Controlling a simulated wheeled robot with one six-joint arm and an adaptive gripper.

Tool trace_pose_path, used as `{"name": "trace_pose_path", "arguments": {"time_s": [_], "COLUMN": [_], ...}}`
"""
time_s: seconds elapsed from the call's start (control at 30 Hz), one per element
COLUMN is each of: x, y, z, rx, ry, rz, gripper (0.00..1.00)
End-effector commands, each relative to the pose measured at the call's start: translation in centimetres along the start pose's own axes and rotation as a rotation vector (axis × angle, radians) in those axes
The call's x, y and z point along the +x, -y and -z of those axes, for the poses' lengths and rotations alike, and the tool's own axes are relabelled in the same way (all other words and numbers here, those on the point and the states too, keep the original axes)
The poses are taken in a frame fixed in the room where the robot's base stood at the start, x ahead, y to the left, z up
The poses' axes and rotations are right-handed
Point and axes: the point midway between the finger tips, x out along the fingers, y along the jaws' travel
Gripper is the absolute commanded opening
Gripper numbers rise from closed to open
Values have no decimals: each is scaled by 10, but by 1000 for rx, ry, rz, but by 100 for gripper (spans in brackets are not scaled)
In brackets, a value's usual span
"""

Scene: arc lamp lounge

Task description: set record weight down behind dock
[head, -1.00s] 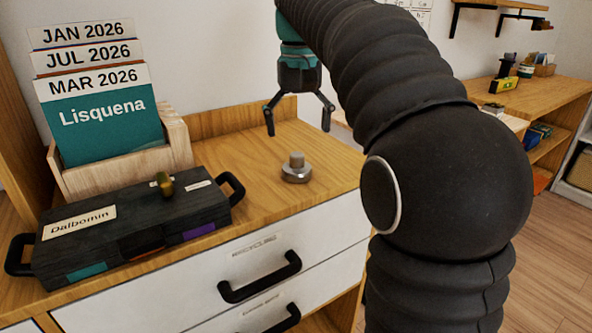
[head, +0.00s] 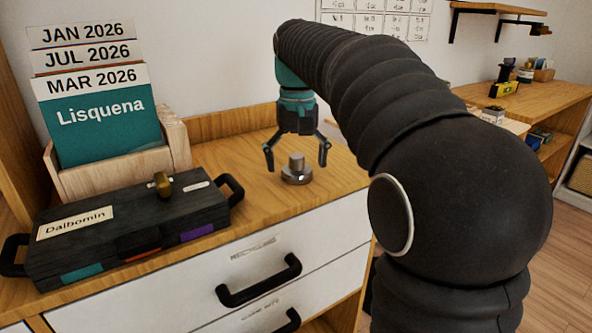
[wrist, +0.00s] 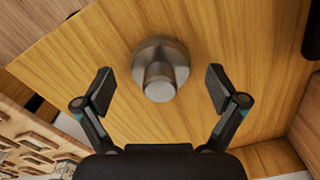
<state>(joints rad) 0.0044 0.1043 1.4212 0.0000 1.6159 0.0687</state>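The record weight (head: 297,171), a silvery metal disc with a narrower knob on top, stands upright on the wooden cabinet top. It also shows in the wrist view (wrist: 160,70). My gripper (head: 297,161) is open and points down above it. In the wrist view, its fingers (wrist: 160,80) are spread on either side of the weight with clear gaps, not touching it. I cannot tell for sure which thing is the dock; a dark box with handles (head: 125,235), labelled Dalbomin, lies left of the weight.
A pale wooden holder (head: 125,175) with upright cards marked Lisquena stands behind the dark box. A small brass piece (head: 163,184) is on the box. Bare cabinet top (head: 235,155) lies around the weight, with a low raised back edge. White drawers (head: 290,255) are below.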

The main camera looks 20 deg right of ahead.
Motion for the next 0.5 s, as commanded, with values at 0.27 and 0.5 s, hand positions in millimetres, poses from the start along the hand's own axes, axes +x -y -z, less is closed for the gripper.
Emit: {"name": "trace_pose_path", "arguments": {"time_s": [0.27,0.5], "x": [0,0], "y": [0,0], "z": [0,0], "rx": [0,0], "ry": [1,1], "rz": [0,0], "gripper": [23,13]}}
